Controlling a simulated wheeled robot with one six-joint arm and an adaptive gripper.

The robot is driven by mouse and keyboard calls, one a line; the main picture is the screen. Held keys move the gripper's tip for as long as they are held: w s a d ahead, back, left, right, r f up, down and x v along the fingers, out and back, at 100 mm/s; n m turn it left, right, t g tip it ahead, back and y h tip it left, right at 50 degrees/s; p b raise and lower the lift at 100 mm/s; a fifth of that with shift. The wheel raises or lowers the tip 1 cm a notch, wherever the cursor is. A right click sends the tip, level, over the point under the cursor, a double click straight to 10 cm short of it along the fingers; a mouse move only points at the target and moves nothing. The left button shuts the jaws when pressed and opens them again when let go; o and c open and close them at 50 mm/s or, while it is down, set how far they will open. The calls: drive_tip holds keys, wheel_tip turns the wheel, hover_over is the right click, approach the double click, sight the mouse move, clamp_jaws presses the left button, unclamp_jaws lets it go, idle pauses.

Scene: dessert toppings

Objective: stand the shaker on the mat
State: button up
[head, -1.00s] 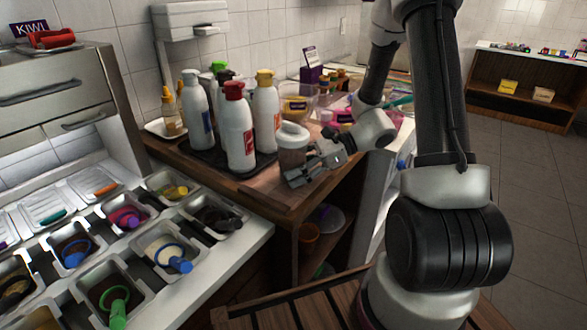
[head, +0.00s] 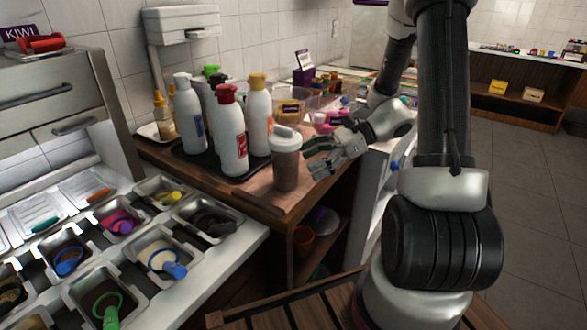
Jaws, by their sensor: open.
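The shaker (head: 286,162), a brown see-through cup with a white lid, stands upright near the front of the wooden counter. It appears to stand on a flat reddish-brown patch (head: 258,190) that looks like the mat; its edges are hard to make out against the wood. My gripper (head: 313,160) is open and empty just right of the shaker, fingers pointing toward it. A small gap seems to show between the fingertips and the shaker.
Several squeeze bottles, among them a red-capped one (head: 231,135), stand on a black tray (head: 187,155) left of the shaker. A clear bin (head: 292,108) sits behind. Topping pans with scoops, such as one with a blue scoop (head: 165,262), fill the lower left counter.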

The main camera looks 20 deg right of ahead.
drive_tip(key=v, duration=0.4)
drive_tip(key=shift+d, duration=0.15)
drive_tip(key=shift+s+d+r, duration=0.15)
drive_tip(key=shift+r, duration=0.05)
drive_tip(key=s+d+r+n+t+h, duration=0.1)
drive_tip(key=s+d+r+n+h, duration=0.1)
drive_tip(key=s+r+n+h, duration=0.4)
drive_tip(key=s+d+r+n+t+h, duration=0.1)
drive_tip(key=s+d+r+n+h, duration=0.1)
drive_tip(key=s+r+n+h, duration=0.5)
drive_tip(key=s+r+n, duration=0.1)
drive_tip(key=s+n, duration=0.3)
drive_tip(key=n, duration=0.2)
drive_tip(key=shift+n, duration=0.4)
drive_tip(key=shift+s, duration=0.1)
idle(0.4)
